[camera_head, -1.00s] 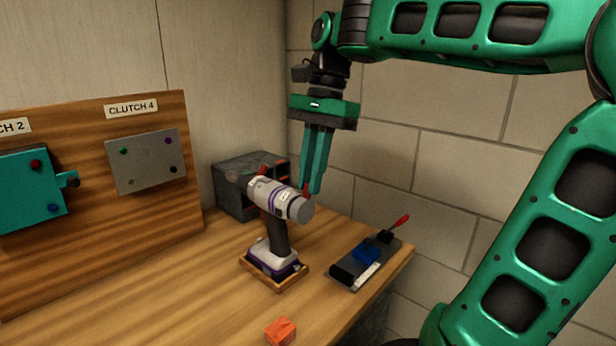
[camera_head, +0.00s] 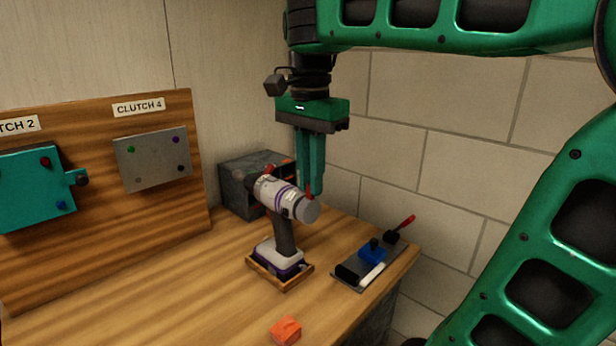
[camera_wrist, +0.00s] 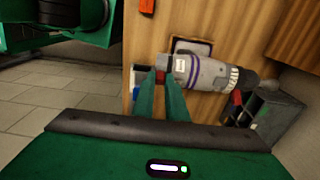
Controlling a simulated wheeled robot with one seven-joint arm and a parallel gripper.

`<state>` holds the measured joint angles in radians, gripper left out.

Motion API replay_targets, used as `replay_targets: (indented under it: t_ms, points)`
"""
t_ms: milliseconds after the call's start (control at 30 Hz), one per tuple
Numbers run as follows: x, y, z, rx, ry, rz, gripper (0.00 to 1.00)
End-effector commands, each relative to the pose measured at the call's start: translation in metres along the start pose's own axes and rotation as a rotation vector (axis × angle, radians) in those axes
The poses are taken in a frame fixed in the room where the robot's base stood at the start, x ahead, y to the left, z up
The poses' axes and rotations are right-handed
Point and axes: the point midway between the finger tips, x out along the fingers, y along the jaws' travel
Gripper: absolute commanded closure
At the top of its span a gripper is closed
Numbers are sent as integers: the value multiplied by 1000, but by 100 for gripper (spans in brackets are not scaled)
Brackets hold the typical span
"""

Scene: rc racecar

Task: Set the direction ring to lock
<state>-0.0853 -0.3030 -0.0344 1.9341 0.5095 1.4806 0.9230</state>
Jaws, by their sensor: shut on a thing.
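A white, grey and purple drill (camera_head: 278,195) stands upright on the bench, its body pointing toward the right front. It lies sideways in the wrist view (camera_wrist: 205,72). A small red tab (camera_head: 308,189) sticks up near its grey round end. My gripper (camera_head: 312,192) points down at this tab, and its green fingers are close together. In the wrist view the fingertips (camera_wrist: 161,76) close around the red tab beside the drill's grey end. A second red tab (camera_head: 268,170) stands at the drill's other end. I cannot read any lock mark on the ring.
The drill's base sits in a wooden tray (camera_head: 303,276). A dark plate with a blue block and red lever (camera_head: 372,262) lies to the right. An orange block (camera_head: 286,329) is in front. A dark box (camera_head: 236,190) stands behind. A wooden board (camera_head: 125,210) is at left.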

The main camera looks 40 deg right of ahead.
Motion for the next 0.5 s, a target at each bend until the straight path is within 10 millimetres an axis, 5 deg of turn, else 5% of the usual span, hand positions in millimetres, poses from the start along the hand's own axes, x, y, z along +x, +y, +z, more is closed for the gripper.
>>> replay_targets:
  t_ms: [500]
  points:
    - [1, 0, 6, 0, 87, 4, 100]
